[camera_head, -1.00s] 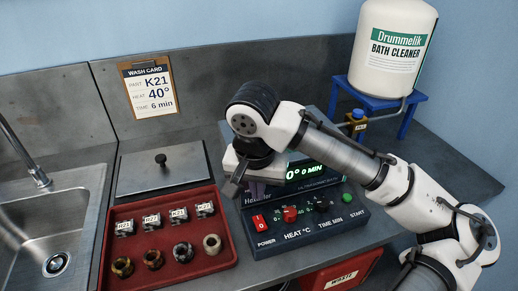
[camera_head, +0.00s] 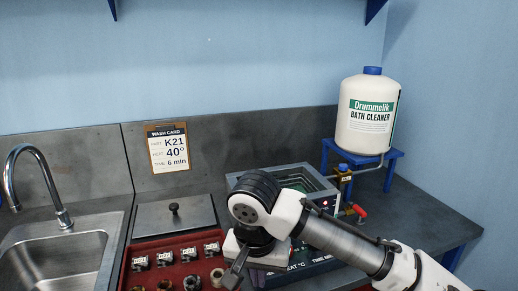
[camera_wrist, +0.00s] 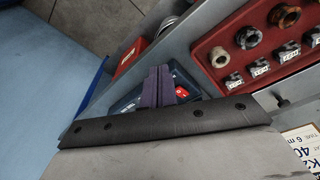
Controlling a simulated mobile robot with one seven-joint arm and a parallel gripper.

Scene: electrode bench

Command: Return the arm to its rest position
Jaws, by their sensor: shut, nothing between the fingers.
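My arm (camera_head: 338,243) reaches in from the lower right in the head view, bent down at the wrist. My gripper hangs over the front of the bath heater, with its fingertips hard to make out there. In the wrist view my gripper's purple fingers (camera_wrist: 158,86) are together and empty, pointing at the heater's control panel (camera_wrist: 184,84). The bath heater (camera_head: 318,178) stands behind and beside my wrist, its basin partly open to view. My arm hides much of its front and controls.
A red tray (camera_head: 135,256) with labelled blocks and rings is left of my gripper. A bath cleaner tank (camera_head: 366,117) on a blue stand (camera_head: 389,158) is at the back right. A wash card (camera_head: 168,150) leans behind.

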